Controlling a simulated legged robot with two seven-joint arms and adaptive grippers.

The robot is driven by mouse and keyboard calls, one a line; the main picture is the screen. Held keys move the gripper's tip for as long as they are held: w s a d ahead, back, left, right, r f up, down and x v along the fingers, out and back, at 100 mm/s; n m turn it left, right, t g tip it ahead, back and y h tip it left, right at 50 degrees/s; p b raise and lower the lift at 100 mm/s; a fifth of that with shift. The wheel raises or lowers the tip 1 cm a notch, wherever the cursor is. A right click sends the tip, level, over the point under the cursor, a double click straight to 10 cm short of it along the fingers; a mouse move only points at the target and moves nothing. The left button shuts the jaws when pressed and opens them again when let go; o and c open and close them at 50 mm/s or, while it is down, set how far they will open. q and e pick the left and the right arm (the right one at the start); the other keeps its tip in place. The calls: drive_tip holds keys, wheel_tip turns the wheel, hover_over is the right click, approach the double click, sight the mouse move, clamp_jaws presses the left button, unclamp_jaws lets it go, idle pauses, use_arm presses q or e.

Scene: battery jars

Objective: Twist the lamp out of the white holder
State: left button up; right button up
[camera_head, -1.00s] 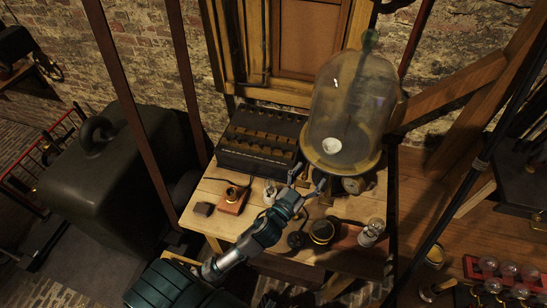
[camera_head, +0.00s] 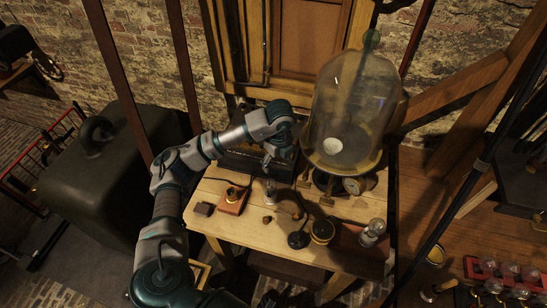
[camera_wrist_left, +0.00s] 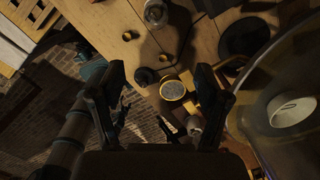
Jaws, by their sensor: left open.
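A glass lamp (camera_head: 375,226) stands upright in a pale holder (camera_head: 367,240) near the table's front right corner. A small pale upright piece (camera_head: 270,190) stands on the table at the middle left. I cannot tell which of these is the white holder. My left gripper (camera_head: 268,160) points down just above the small pale piece, apart from the lamp at the right. In the left wrist view my left gripper (camera_wrist_left: 160,95) has its fingers spread, with nothing held. My right gripper is out of view.
A large glass dome (camera_head: 350,100) stands right of my left gripper. A dark battery box (camera_head: 240,160) is behind it.

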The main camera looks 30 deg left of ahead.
sight(270, 181)
use_arm(q)
drive_tip(key=shift+n+y, duration=0.3)
drive_tip(key=a+f, duration=0.1)
drive_tip(key=f, duration=0.4)
drive_tip(key=a+f, duration=0.1)
drive_tip(key=f, duration=0.5)
drive_tip(key=a+f, duration=0.1)
drive_tip(key=f, duration=0.4)
drive_tip(key=shift+w+f, duration=0.35)
drive_tip(key=shift+f, duration=0.05)
drive_tip(key=c, duration=1.4)
drive_tip(key=n+p, duration=0.2)
drive_tip(key=n, duration=0.1)
drive_tip(key=shift+s+r+g, duration=0.1)
drive_tip(key=shift+r+g, duration=0.05)
drive_tip(key=shift+g, duration=0.15)
drive_tip(key=n+p, duration=0.1)
drive_tip(key=n, duration=0.2)
drive_tip(key=shift+a, duration=0.1)
